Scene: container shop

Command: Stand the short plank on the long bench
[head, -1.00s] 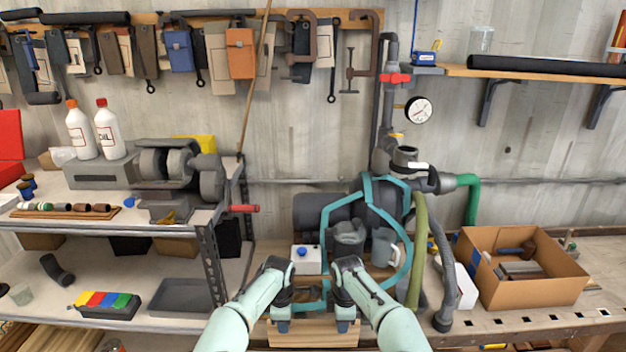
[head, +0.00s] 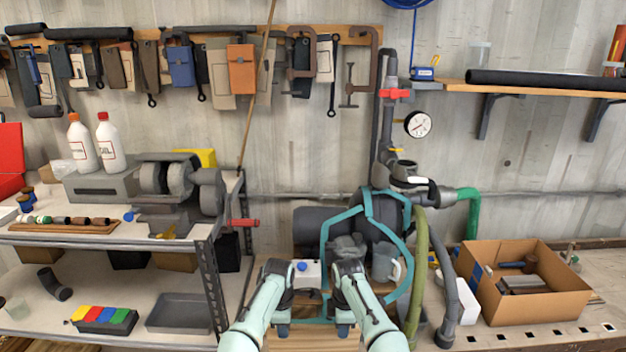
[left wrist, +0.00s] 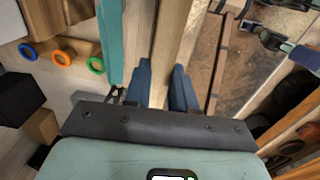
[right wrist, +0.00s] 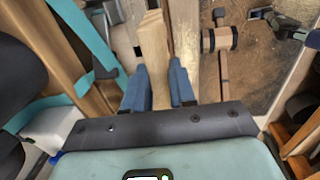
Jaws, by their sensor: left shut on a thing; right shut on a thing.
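The short plank (head: 308,341) is a pale wooden board low in the middle of the head view. My left gripper (head: 279,327) and my right gripper (head: 346,327) are both shut on it, side by side. In the left wrist view its wood (left wrist: 172,35) runs up from between the blue fingers (left wrist: 165,82). In the right wrist view a wooden edge (right wrist: 153,45) lies between the fingers (right wrist: 158,85). Most of the plank is hidden by my arms or cut off. A bench top with slots (head: 560,337) shows at the right; whether it is the long bench I cannot tell.
A teal-framed machine with hoses (head: 365,205) stands right behind my grippers. A cardboard box with tools (head: 545,305) sits on the bench top at right. Metal shelves (head: 120,232) with bottles and a grinder stand at left.

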